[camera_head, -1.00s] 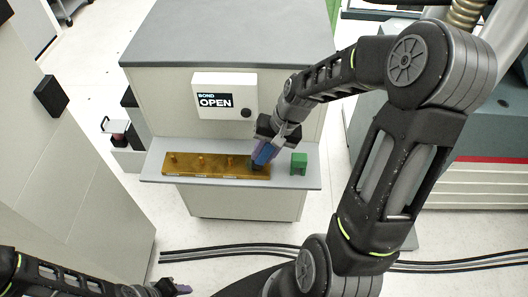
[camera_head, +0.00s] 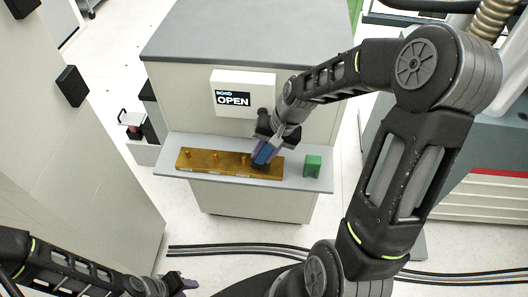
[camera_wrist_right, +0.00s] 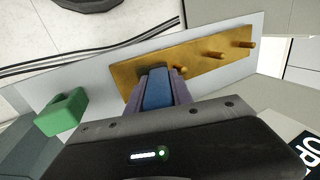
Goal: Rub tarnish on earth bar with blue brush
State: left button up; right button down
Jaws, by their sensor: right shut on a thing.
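The brass-coloured earth bar (camera_head: 215,162) lies along the grey shelf, with several upright studs on it. It also shows in the right wrist view (camera_wrist_right: 207,56). My right gripper (camera_head: 268,150) is shut on the blue brush (camera_wrist_right: 157,92), whose dark bristle end is at the bar's right end, by the nearest stud. Whether the bristles touch the bar I cannot tell for certain. Any tarnish under the brush is hidden. My left gripper (camera_head: 182,284) is low at the bottom left, away from the shelf; its jaw state is unclear.
A green block (camera_head: 312,166) stands on the shelf (camera_head: 325,182) right of the bar. Behind is a cabinet with a sign (camera_head: 234,99) reading BOND OPEN. Dark cables (camera_head: 200,250) run along the floor. A tall grey cabinet stands at the left.

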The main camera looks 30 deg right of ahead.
jog(key=shift+s+f, duration=0.1)
jog(key=shift+s+d, duration=0.6)
jog(key=shift+d, duration=0.2)
jog(key=shift+s+d, duration=0.55)
jog(key=shift+d, duration=0.25)
notch_tip(320, 180, up, 6)
jog(key=p, duration=0.4)
jog(key=shift+p, duration=0.35)
jog(key=shift+r, duration=0.2)
notch_tip(320, 180, up, 3)
jog(key=shift+f+p, duration=0.1)
jog(key=shift+p, duration=1.1)
